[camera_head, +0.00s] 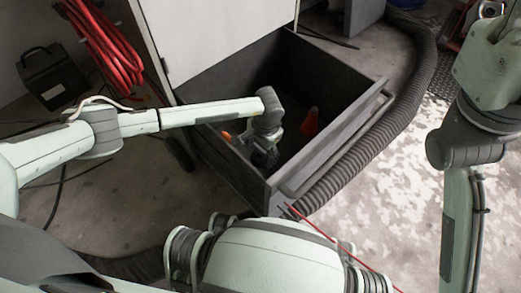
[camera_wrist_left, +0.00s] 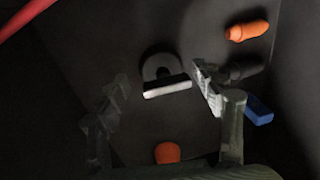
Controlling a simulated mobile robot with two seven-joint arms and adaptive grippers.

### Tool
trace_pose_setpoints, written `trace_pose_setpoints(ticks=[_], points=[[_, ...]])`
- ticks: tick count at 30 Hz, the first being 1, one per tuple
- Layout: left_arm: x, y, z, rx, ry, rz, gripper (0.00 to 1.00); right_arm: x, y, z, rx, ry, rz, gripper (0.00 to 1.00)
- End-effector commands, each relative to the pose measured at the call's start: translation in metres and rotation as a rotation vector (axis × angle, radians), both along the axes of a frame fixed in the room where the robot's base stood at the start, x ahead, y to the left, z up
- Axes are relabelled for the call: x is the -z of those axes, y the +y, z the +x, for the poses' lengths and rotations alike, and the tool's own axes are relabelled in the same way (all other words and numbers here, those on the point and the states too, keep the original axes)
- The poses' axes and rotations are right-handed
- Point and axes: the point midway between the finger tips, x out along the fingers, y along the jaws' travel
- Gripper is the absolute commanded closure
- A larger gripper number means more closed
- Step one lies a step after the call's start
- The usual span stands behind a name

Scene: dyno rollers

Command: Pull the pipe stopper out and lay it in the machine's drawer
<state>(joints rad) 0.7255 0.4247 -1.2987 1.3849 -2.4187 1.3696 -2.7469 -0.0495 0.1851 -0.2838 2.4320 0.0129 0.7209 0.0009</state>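The machine's drawer (camera_head: 345,128) is pulled open, a deep dark grey box with a bar handle on its front. My left gripper (camera_head: 265,157) reaches down inside it. In the left wrist view its two fingers stand wide apart, open. A dark rounded piece with a pale straight edge (camera_wrist_left: 165,88) lies on the drawer floor between and beyond the fingertips, with no contact visible. I cannot tell for sure whether it is the pipe stopper. My right arm shows at the right, but its gripper is out of view.
A red cone-shaped object (camera_head: 310,122) stands in the drawer. Orange pieces (camera_wrist_left: 247,30) (camera_wrist_left: 167,153) and a blue block (camera_wrist_left: 258,109) lie near the fingers. A ribbed hose (camera_head: 375,140) runs along the drawer front. Red coiled hose (camera_head: 105,45) hangs at left.

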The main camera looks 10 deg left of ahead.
Motion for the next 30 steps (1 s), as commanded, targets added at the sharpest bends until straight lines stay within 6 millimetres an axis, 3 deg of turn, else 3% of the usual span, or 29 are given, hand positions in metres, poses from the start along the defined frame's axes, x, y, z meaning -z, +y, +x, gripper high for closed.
trace_pose_setpoints(ticks=[8, 21, 30], points=[[-0.008, -0.001, 0.000, 0.001, -0.002, -0.001, 0.32, 0.001, 0.000, 0.001, 0.000, 0.004, 0.006, 0.60], [-0.094, -0.009, -0.005, 0.001, -0.003, 0.000, 0.32, 0.001, 0.000, 0.001, 0.000, 0.003, 0.003, 0.60], [-0.119, -0.012, -0.008, 0.000, 0.000, 0.000, 0.32, 0.001, 0.000, 0.001, 0.000, 0.004, 0.002, 0.60]])
